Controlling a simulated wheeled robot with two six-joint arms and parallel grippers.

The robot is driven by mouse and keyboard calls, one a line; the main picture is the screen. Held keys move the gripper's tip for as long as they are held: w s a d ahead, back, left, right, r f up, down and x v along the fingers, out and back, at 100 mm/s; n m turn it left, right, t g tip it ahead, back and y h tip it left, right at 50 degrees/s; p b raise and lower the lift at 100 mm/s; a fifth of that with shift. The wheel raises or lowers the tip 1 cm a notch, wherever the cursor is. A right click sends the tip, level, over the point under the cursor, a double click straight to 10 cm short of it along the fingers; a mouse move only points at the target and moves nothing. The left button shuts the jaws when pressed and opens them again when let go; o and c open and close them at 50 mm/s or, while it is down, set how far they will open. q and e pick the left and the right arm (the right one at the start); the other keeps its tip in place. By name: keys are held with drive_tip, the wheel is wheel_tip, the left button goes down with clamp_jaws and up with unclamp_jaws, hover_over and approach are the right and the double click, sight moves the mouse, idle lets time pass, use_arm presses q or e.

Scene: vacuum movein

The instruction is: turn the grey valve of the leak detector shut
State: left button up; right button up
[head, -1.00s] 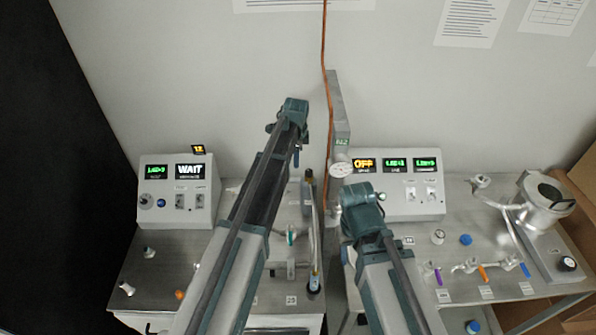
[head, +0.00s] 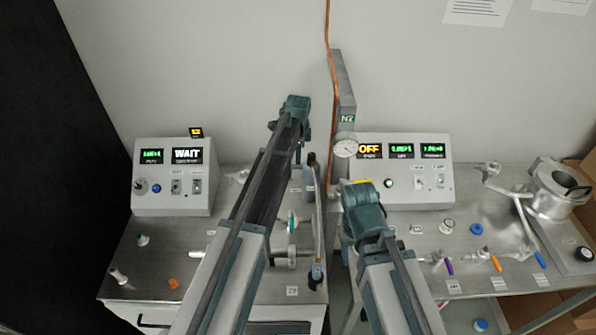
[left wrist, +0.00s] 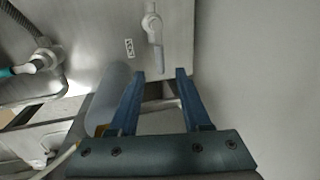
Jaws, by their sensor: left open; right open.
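A grey valve lever (left wrist: 153,25) shows in the left wrist view on a metal panel, beside a small label; I cannot tell from its looks whether it is open or shut. My left gripper (left wrist: 160,74) is open and empty, its two blue fingers pointing towards the lever, apart from it. In the head view my left arm reaches to the back wall, and the left gripper (head: 297,155) is small and partly hidden at its end. A console reading WAIT (head: 173,190) stands on the left cart. My right wrist is in the head view, but its fingers are hidden.
A grey cylinder (left wrist: 113,88) is close to the left finger. A hose (left wrist: 28,25) and a teal-handled fitting (left wrist: 35,65) lie further left. A grey post with a gauge (head: 344,148) stands between the carts. The right cart's console (head: 415,195) reads OFF.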

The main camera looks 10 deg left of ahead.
sight(298, 168)
use_arm(q)
drive_tip(key=f+b, duration=0.2)
drive_tip(key=f, duration=0.1)
drive_tip(key=w+f+b, duration=0.1)
drive_tip(key=f+b, duration=0.2)
drive_tip(key=shift+w+a, duration=0.1)
drive_tip(key=shift+a, duration=0.05)
clamp_jaws()
idle(1.3)
